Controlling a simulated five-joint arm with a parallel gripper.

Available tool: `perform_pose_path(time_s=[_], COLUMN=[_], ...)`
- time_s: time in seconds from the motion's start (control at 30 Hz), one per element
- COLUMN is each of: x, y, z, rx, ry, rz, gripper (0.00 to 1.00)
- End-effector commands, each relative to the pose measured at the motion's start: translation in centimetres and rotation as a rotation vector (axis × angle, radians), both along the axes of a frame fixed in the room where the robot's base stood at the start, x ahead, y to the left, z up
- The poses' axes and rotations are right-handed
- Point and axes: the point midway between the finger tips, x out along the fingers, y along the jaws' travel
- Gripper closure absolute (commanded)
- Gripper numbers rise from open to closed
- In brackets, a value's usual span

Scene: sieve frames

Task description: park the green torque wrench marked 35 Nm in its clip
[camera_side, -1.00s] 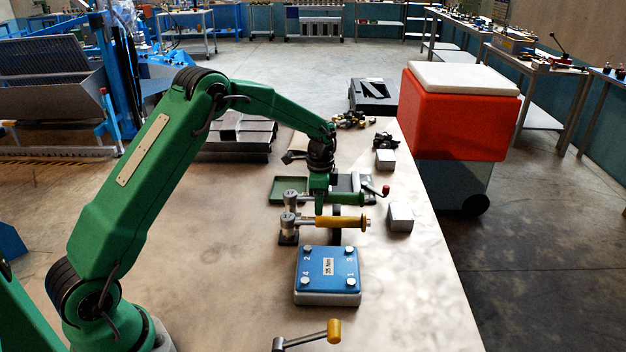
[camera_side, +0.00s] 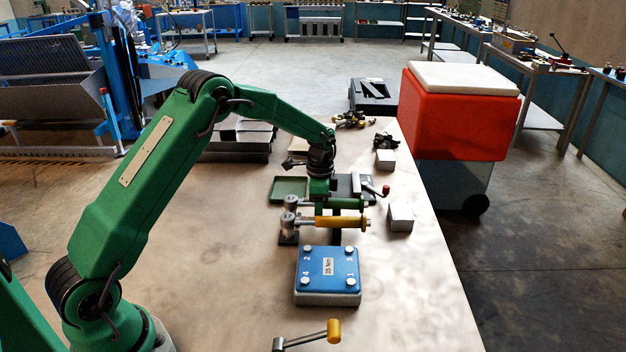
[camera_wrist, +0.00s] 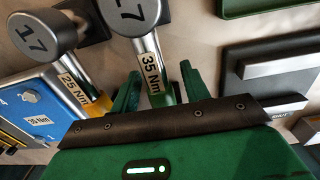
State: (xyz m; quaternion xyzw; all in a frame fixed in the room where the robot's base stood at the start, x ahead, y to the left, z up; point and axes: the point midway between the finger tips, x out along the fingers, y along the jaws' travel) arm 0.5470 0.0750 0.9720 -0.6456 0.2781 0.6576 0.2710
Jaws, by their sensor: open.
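The green torque wrench (camera_side: 350,203) lies across the bench in the side view, behind the yellow-handled one. In the wrist view its label (camera_wrist: 152,72) reads 35 Nm and its head (camera_wrist: 133,12) is marked 17. My gripper (camera_wrist: 163,88) is open, with one finger on each side of the wrench below the label. In the side view my gripper (camera_side: 320,205) is down at the green handle. The yellow torque wrench (camera_side: 342,222), labelled 25 Nm (camera_wrist: 75,90), rests on dark supports (camera_side: 288,239). The clip under the green wrench is hidden, so I cannot tell whether it is seated.
A blue plate (camera_side: 328,265) labelled 35 Nm with several bolts stands in front. A green tray (camera_side: 284,188) and a dark grey plate (camera_wrist: 275,82) lie behind. Metal blocks (camera_side: 400,217) and a yellow-gripped crank (camera_side: 333,331) lie nearby.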

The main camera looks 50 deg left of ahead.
Motion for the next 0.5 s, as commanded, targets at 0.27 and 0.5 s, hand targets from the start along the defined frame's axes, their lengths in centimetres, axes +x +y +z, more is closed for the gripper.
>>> perform_pose_path(time_s=[0.27,0.5], x=[0.1,0.2], y=[0.0,-0.1], z=[1.5,4.7], rx=[0.001,0.000], ry=[-0.004,-0.004], rz=[0.000,0.000], gripper=[0.54,0.54])
